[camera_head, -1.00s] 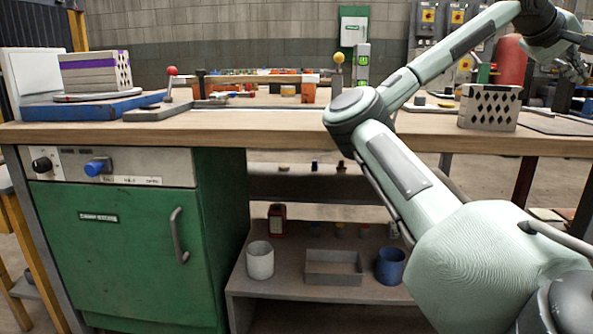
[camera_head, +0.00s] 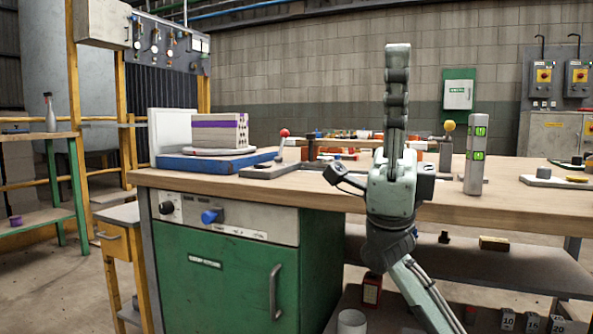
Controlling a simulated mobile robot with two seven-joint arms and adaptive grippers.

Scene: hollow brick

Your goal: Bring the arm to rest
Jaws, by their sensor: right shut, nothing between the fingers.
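My right arm comes up from the bottom edge, right of centre, in the head view. Its wrist stands in front of the workbench (camera_head: 300,192). My right gripper (camera_head: 398,60) points straight up and is seen edge-on. It is shut and empty, with its tip against the grey block wall in the picture. A pale hollow brick (camera_head: 222,136) with a purple band lies at the left of the bench, on a white plate over a blue base (camera_head: 190,165). The gripper is well clear of it. My left gripper is not in view.
A red-knobbed lever (camera_head: 284,134) and a grey post with green level windows (camera_head: 476,155) stand on the bench, either side of my wrist. A green cabinet (camera_head: 225,280) and a lower shelf (camera_head: 500,265) are below. Shelving stands at left.

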